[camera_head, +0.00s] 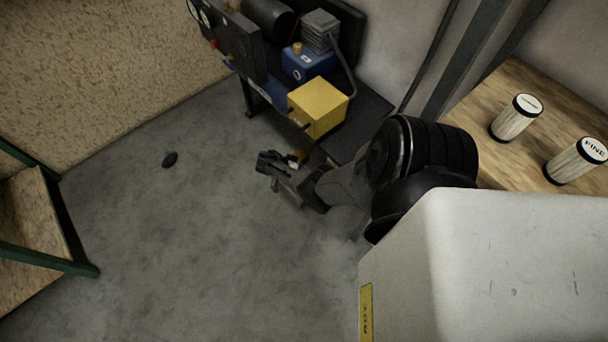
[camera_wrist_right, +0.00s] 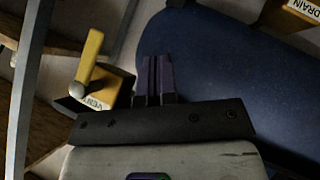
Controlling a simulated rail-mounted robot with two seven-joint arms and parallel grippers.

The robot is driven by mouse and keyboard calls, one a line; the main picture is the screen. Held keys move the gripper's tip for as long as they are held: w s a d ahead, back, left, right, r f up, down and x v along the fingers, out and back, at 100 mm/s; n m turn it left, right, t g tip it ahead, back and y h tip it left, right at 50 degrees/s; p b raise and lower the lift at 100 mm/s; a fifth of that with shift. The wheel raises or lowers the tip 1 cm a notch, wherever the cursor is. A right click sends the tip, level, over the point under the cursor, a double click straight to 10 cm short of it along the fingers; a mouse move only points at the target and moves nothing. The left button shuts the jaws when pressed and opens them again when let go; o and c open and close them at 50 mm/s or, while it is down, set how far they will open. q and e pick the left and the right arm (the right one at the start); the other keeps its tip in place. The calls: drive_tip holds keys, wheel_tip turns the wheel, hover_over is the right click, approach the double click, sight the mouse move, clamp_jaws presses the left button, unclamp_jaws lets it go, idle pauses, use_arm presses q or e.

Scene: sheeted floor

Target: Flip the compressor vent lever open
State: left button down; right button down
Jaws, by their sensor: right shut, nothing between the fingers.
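The vent lever (camera_wrist_right: 91,58) is a yellow bar on a round silver pivot, at left in the right wrist view. It rises from a yellow block (camera_wrist_right: 108,92) labelled VENT. My right gripper (camera_wrist_right: 153,66) is shut and empty. Its fingers show just right of the lever and block, with a visible gap to the lever. In the head view my right gripper (camera_head: 268,163) is low beside the compressor (camera_head: 310,62), with a small yellow part (camera_head: 299,157) close to it, perhaps the vent valve. My left gripper is not in view.
A large blue tank surface (camera_wrist_right: 245,65) fills the wrist view's right side, with a DRAIN label (camera_wrist_right: 305,10) above. A yellow box (camera_head: 318,105) stands by the compressor. Two filter cartridges (camera_head: 516,117) (camera_head: 577,161) stand on a wooden bench. A dark object (camera_head: 170,159) lies on open floor.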

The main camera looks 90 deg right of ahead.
drive_tip(key=w+b, duration=0.2)
drive_tip(key=w, duration=0.5)
drive_tip(key=shift+w+a+b, duration=0.3)
drive_tip(key=shift+w+b, duration=0.05)
idle(0.4)
